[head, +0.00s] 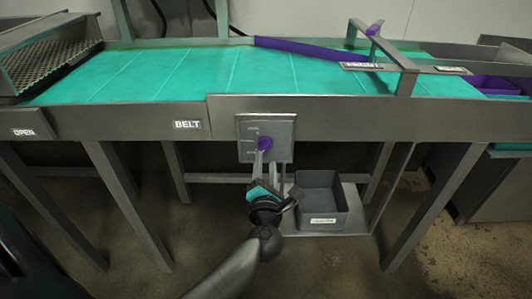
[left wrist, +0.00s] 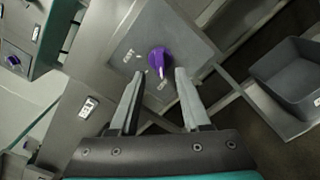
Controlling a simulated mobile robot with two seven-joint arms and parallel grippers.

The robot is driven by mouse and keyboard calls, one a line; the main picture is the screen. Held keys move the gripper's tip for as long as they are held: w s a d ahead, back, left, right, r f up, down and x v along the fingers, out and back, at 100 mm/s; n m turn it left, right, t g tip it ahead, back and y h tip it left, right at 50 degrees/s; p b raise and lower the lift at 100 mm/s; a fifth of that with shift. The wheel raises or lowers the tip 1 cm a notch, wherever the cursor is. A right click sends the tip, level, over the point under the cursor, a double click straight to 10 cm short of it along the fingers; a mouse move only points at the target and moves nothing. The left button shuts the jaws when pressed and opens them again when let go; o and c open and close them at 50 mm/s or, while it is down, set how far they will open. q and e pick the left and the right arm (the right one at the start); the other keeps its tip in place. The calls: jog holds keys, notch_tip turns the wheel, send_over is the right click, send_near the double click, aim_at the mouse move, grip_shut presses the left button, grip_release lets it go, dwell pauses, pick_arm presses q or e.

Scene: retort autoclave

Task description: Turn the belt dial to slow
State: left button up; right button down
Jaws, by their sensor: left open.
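The belt dial is a purple knob (head: 264,143) on a grey plate (head: 282,126) on the front of the conveyor, right of the BELT label (head: 187,125). In the left wrist view the purple knob (left wrist: 158,58) has a white pointer mark on its lower side, towards one of the small white labels, too small to read. My left gripper (head: 264,158) is just in front of and below the knob. In the left wrist view its two fingers (left wrist: 158,73) are spread, with the knob between and just beyond their tips; contact cannot be told. My right gripper is not in view.
The conveyor's green belt (head: 190,72) runs behind the panel, with a purple diverter bar (head: 310,49) across it. A grey bin (head: 320,195) sits on a low shelf right of my left gripper. Conveyor legs stand on both sides. An OPEN label (head: 23,132) is at far left.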

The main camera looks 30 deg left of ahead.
aim_at(266, 149)
pick_arm(q)
jog(key=shift+b+x, duration=0.4)
jog(key=shift+x, duration=2.2)
jog(key=shift+c, duration=0.2)
grip_shut()
